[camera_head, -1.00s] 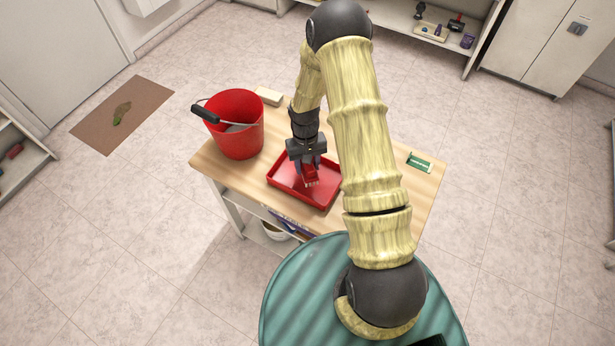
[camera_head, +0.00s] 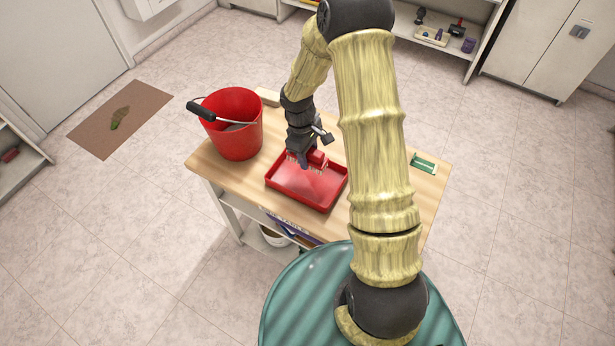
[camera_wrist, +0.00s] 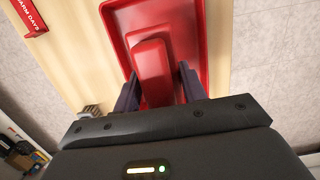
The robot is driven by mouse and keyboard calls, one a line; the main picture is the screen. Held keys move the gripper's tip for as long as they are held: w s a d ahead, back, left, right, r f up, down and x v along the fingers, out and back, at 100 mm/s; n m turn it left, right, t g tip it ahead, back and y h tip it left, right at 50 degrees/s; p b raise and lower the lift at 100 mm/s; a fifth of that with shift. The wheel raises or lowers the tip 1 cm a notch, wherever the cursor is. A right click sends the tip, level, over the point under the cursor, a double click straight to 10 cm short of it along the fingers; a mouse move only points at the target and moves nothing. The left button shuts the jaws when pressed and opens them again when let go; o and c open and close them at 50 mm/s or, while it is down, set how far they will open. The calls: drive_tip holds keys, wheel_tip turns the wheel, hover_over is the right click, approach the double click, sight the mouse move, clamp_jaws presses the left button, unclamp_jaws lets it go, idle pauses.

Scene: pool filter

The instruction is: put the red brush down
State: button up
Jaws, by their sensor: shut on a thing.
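The red brush (camera_head: 317,159), a red block with pale bristles underneath, is between the fingers of my gripper (camera_head: 304,162). It is at the far side of the shallow red tray (camera_head: 300,204), over the tray's inside. I cannot tell whether its bristles touch the tray floor. In the wrist view the brush (camera_wrist: 152,68) lies lengthwise between the two dark fingers of my gripper (camera_wrist: 158,88), with the tray (camera_wrist: 191,20) behind it. My gripper is shut on the brush. Part of the brush is hidden by the fingers.
The tray sits on a wooden table (camera_head: 232,173). A red bucket (camera_head: 233,140) with a black-gripped handle stands left of it. A pale block (camera_head: 267,97) lies at the back, and a green and white item (camera_head: 424,163) at the right. Bare wood shows left of the tray.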

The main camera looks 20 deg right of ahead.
hover_over(309, 181)
wheel_tip(309, 181, down, 5)
drive_tip(key=shift+w+a+p, duration=0.1)
drive_tip(key=shift+w+p, duration=0.05)
drive_tip(key=shift+p, duration=0.15)
drive_tip(key=shift+f, duration=0.15)
drive_tip(key=shift+f+p, duration=0.35)
drive_tip(key=shift+f, duration=1.6)
drive_tip(key=shift+f, duration=0.15)
drive_tip(key=o, duration=0.9)
drive_tip(key=shift+o, duration=0.2)
drive_tip(key=r, duration=0.4)
drive_tip(key=w+r+b, duration=0.1)
drive_tip(key=r, duration=0.3)
drive_tip(key=a+r+b, duration=0.1)
drive_tip(key=r, duration=0.3)
drive_tip(key=shift+w+a+r, duration=0.1)
drive_tip(key=shift+w, duration=0.1)
